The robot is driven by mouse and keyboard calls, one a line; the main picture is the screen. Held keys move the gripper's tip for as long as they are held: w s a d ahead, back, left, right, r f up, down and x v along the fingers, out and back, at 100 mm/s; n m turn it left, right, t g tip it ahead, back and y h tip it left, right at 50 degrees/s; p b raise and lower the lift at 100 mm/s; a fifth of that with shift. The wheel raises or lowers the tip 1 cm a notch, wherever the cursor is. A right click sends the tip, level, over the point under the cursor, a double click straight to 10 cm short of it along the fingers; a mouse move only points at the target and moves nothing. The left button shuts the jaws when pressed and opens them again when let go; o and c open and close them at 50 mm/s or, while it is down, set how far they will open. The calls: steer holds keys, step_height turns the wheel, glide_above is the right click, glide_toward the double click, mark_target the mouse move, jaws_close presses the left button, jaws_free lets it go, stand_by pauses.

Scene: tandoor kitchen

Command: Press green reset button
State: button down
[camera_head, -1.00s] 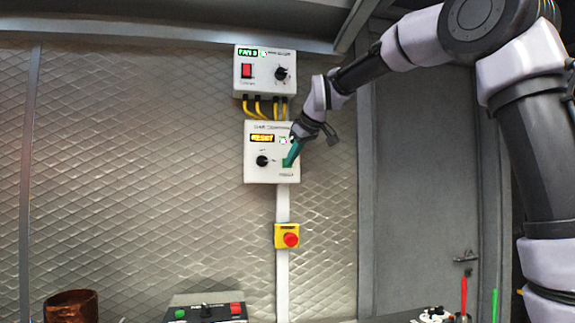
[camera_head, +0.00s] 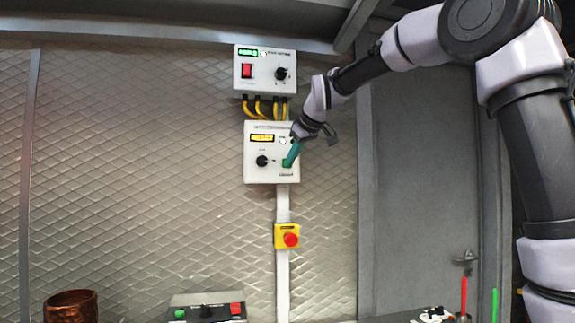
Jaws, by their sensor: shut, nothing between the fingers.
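A white control box (camera_head: 257,173) is fixed to the quilted metal wall, with a lit yellow display (camera_head: 262,138) that seems to read "RESET" and a black knob (camera_head: 262,161). A small green button (camera_head: 284,163) shows at the box's lower right, partly hidden by my gripper. My gripper (camera_head: 289,160) has teal fingers, shut and empty, slanting down and left with the tips at the button. I cannot tell whether they touch it or whether it is pressed in.
An upper white box (camera_head: 265,88) with a red switch and knob hangs above, joined by yellow cables. A red emergency button (camera_head: 290,239) on a yellow box is below. A copper pot (camera_head: 70,306) and a panel (camera_head: 207,308) with green and red buttons stand at the bottom.

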steer(key=shift+w, duration=0.1)
steer(key=shift+w+a, duration=0.1)
steer(key=shift+w, duration=0.2)
steer(key=shift+w+a, duration=0.15)
steer(key=shift+w, duration=0.25)
stand_by(0.6)
stand_by(0.4)
steer(key=shift+s+d, duration=0.25)
steer(key=shift+s, duration=0.55)
steer(key=s, duration=0.2)
steer(key=s+d, duration=0.1)
steer(key=s, duration=0.1)
steer(key=shift+s+d, duration=0.2)
steer(key=shift+s, duration=0.2)
steer(key=shift+s, duration=0.1)
stand_by(0.4)
